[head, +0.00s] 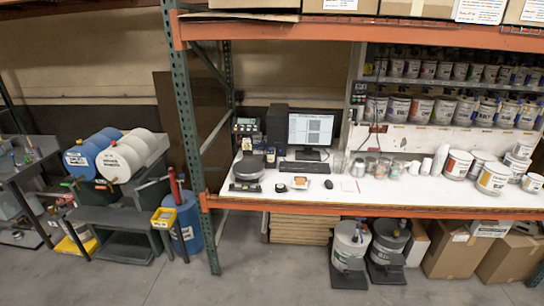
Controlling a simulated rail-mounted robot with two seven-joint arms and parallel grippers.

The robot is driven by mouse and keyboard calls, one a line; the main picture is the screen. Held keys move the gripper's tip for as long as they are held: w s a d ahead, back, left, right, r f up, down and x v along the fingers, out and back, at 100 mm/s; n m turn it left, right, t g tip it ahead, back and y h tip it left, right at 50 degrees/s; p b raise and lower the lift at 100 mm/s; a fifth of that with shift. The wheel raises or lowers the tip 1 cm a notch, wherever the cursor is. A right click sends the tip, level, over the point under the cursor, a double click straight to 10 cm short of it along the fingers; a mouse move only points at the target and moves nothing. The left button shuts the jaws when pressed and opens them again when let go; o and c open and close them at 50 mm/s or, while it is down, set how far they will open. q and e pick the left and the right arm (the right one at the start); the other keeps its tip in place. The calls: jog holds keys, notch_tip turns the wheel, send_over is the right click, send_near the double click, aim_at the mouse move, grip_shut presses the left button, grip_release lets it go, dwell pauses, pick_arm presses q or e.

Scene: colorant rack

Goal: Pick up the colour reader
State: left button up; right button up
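No thing in the head view is plainly marked as the colour reader, and the items on the white bench (390,203) are too small to tell for certain. A small item with an orange top (300,183) lies near the bench's front edge. A small black round item (281,187) lies just left of it. A black mouse (328,184) lies to the right, and a pale flat card (348,186) lies beyond that. Neither of my grippers shows in this view.
A monitor (310,130), a keyboard (303,167) and a dark rounded device (247,169) stand on the bench. Paint cans (457,164) crowd its right side. A green rack post (183,140) and orange beam (370,209) frame it.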

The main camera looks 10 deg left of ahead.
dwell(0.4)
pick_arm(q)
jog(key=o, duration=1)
